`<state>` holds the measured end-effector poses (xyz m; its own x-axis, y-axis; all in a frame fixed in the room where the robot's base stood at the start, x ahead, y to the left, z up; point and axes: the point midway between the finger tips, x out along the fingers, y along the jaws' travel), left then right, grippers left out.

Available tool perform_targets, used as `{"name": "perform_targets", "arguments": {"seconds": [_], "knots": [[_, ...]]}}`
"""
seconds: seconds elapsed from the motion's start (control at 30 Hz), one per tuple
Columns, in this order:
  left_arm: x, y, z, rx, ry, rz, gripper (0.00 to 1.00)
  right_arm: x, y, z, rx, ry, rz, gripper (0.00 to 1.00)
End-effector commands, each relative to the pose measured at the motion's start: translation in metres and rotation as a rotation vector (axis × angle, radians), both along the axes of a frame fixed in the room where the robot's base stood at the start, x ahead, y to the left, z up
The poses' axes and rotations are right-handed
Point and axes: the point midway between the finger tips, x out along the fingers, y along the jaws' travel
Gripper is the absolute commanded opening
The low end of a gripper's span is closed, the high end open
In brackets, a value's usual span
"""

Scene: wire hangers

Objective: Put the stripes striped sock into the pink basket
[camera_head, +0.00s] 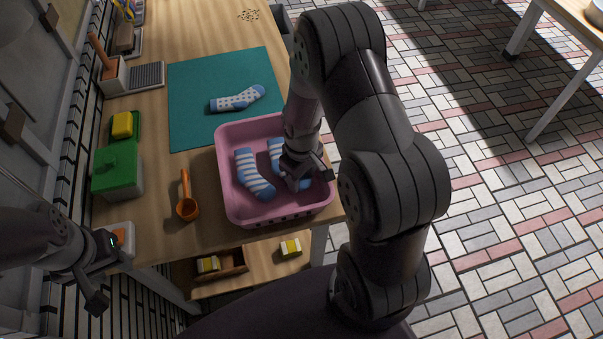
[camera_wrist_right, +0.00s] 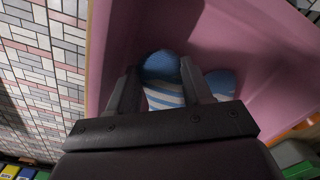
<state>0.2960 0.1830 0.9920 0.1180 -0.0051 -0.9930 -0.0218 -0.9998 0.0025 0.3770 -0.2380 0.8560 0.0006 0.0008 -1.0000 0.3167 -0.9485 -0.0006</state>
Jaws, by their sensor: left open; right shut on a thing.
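The pink basket (camera_head: 226,150) stands on the table below the teal mat. Two blue-and-white striped socks are inside it. The left striped sock (camera_head: 252,175) lies on the basket floor. The right striped sock (camera_head: 276,152) is partly hidden by my right gripper (camera_head: 293,182), which is down inside the basket and shut on it. The right wrist view shows this sock's stripes (camera_wrist_right: 164,96) between the fingers, with a second blue sock end (camera_wrist_right: 221,82) beside them. My left gripper (camera_head: 96,283) is open and empty at the lower left, away from the basket.
A blue-and-white dotted sock (camera_head: 238,99) lies on the teal mat (camera_head: 190,90). A small wooden tray (camera_head: 235,262) sits on a lower shelf.

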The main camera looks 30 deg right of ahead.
Motion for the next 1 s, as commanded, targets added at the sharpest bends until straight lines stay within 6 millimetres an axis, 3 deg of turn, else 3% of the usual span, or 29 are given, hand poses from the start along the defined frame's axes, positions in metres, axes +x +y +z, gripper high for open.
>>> {"name": "perform_targets", "arguments": {"seconds": [0.27, 0.3, 0.33, 0.63, 0.77, 1.0], "knots": [[0.0, 0.0, -0.003, 0.0, 0.0, 0.0, 0.43, 0.0, 0.0, -0.006, 0.0, 0.0, 0.0, 0.21], [0.0, 0.0, -0.003, 0.0, 0.0, 0.0, 0.43, 0.0, 0.0, -0.006, 0.0, 0.0, 0.0, 0.56], [0.0, 0.0, -0.003, 0.0, 0.0, 0.0, 0.43, 0.0, 0.0, -0.006, 0.0, 0.0, 0.0, 0.6], [0.0, 0.0, -0.001, 0.0, 0.0, 0.0, 0.43, 0.0, 0.0, -0.003, 0.0, -0.001, 0.0, 0.6], [0.0, 0.0, 0.004, 0.0, 0.0, 0.0, 0.43, 0.002, 0.0, 0.017, -0.001, -0.006, 0.0, 0.6], [0.0, 0.0, 0.004, 0.0, 0.0, 0.0, 0.43, 0.001, 0.0, 0.083, -0.001, -0.007, 0.0, 0.6]]}}
